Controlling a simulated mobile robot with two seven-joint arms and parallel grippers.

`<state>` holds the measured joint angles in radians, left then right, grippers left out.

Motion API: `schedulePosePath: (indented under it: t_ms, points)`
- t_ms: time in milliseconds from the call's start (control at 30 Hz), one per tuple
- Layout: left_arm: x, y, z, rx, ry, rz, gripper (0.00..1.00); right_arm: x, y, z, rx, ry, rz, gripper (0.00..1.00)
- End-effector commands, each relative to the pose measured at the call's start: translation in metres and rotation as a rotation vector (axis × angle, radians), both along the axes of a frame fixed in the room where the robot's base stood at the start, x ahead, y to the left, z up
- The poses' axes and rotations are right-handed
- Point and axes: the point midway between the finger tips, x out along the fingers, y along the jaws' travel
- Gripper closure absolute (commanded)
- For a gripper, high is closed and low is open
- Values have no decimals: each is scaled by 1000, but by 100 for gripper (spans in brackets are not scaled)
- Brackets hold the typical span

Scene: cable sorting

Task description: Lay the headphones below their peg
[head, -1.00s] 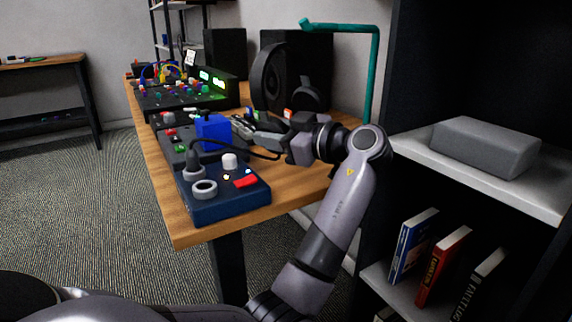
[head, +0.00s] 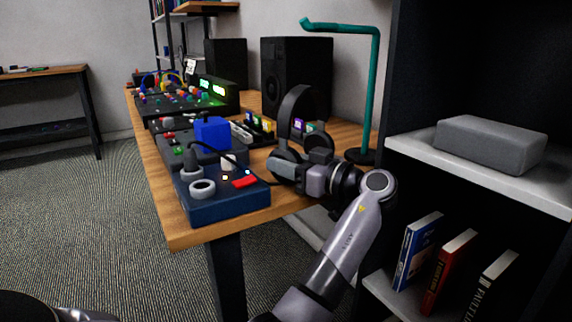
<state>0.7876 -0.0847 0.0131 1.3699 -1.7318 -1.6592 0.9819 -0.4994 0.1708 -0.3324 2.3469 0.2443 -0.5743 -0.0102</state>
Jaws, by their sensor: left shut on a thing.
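The black headphones (head: 290,108) stand upright near the front right of the wooden desk, headband at the top and ear cups below. My left gripper (head: 284,168) is shut on them low down, at the ear cups. The exact grip is partly hidden, and I cannot tell whether they touch the desk. The teal peg (head: 372,85) is a tall stand with a hooked arm reaching left over the headphones and a round dark base (head: 361,156). The headphones are left of its post, off the hook. My right gripper is not in view.
A blue control box (head: 225,200) with a cable sits at the desk's (head: 190,236) front, left of the gripper. A blue block (head: 212,133), mixers and a black speaker (head: 297,75) stand farther back. A dark shelf with a grey box (head: 490,143) and books is close on the right.

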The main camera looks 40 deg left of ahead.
Motion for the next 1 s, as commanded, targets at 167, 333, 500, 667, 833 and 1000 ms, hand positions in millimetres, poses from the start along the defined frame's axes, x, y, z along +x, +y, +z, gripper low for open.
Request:
schedulePosePath:
  t_ms: [167,333,500,667,833,1000]
  points:
    - [0,0,-3,1,-3,0,100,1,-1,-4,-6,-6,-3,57]
    - [0,0,-3,-1,-1,0,38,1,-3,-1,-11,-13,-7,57]
    - [0,0,-3,-1,-1,0,38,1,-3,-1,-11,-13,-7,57]
    - [0,0,2,-1,-1,0,38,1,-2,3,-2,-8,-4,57]
    - [3,-27,2,-2,1,-4,38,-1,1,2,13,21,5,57]
    - [8,-65,1,-2,1,-4,38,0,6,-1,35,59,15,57]
